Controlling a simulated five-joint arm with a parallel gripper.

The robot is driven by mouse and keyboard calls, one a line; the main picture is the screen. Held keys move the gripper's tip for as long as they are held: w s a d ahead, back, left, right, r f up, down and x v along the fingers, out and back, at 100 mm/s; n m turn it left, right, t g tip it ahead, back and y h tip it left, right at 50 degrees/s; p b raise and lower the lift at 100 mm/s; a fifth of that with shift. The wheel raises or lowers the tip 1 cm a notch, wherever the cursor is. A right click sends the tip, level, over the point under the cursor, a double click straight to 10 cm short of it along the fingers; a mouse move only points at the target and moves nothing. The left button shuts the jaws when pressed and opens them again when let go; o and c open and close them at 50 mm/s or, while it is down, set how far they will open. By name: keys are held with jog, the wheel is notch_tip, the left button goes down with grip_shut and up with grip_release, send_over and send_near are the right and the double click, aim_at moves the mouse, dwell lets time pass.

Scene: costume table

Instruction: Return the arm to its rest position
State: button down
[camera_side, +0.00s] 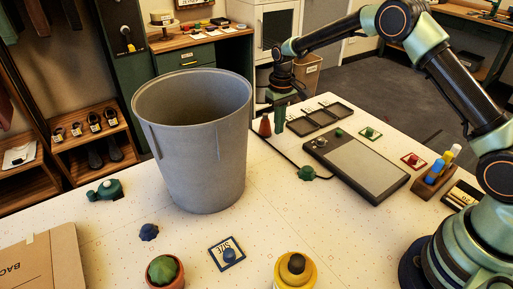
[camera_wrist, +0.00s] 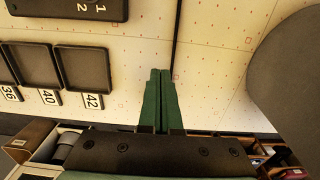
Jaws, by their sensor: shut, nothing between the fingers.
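My gripper (camera_side: 279,130) hangs over the far edge of the white table (camera_side: 180,235), between the tall grey bin (camera_side: 195,145) and the dark trays. In the wrist view its two green fingers (camera_wrist: 160,73) are pressed together with nothing between them. My arm is stretched out from its base at the right, over the back of the table. The fingers point down; I cannot tell how far they are above the table.
Dark trays (camera_side: 322,117) and a grey-topped panel (camera_side: 360,165) lie right of the gripper. A black cable (camera_wrist: 178,40) runs near the fingertips. A small reddish cone (camera_side: 265,126) is just left of the fingers in the side view.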

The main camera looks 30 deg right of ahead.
jog(key=s+r+t, duration=0.1)
jog(key=s+r, duration=0.4)
jog(key=r, duration=0.5)
jog(key=s+r+t, duration=0.2)
jog(key=s+r, duration=0.4)
jog(key=r, duration=0.5)
jog(key=s+t, duration=0.2)
jog(key=s, duration=1.1)
jog(key=shift+s+d+f+t, duration=0.25)
jog(key=shift+s+f+t, duration=0.05)
jog(key=shift+s+f, duration=0.1)
